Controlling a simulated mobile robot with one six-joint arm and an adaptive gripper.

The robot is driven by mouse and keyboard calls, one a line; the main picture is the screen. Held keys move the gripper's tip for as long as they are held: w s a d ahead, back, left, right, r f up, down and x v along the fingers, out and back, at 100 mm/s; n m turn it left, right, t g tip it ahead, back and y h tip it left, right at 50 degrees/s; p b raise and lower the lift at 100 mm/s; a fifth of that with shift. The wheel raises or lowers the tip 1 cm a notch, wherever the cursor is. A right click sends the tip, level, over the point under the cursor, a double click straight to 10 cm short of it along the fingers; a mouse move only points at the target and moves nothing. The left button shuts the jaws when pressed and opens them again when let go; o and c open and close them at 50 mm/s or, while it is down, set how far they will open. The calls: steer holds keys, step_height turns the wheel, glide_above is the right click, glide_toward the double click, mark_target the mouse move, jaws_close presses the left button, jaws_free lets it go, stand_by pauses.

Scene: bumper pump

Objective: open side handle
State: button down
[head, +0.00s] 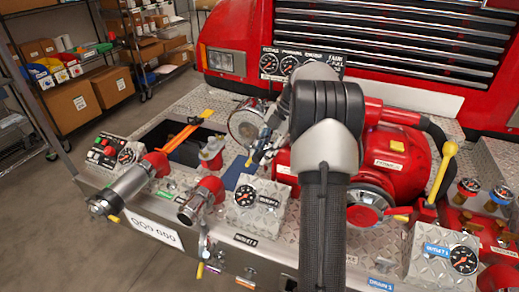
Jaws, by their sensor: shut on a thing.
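My gripper (262,148) shows small and partly hidden in the head view, beyond my bent arm, just behind the gauge box (258,203) on the pump deck. Its fingers point down and are shut on a small part that looks like the side handle. That part is mostly hidden by the fingers, so its angle cannot be told. A round metal cap (245,123) is just to the upper left of the gripper, and the red pump body (392,160) is to its right, partly behind my arm.
A yellow lever (442,172) stands upright at the right. Two metal outlets (128,188) (200,202) jut toward the front left. An open well (178,140) holds orange bars. The red truck grille (390,45) closes off the back. Floor at the left (45,235) is clear.

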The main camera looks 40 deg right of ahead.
steer(key=shift+s, duration=0.2)
stand_by(0.3)
steer(key=c, duration=1.3)
jaws_free()
steer(key=shift+d, duration=0.1)
steer(key=v, duration=1.2)
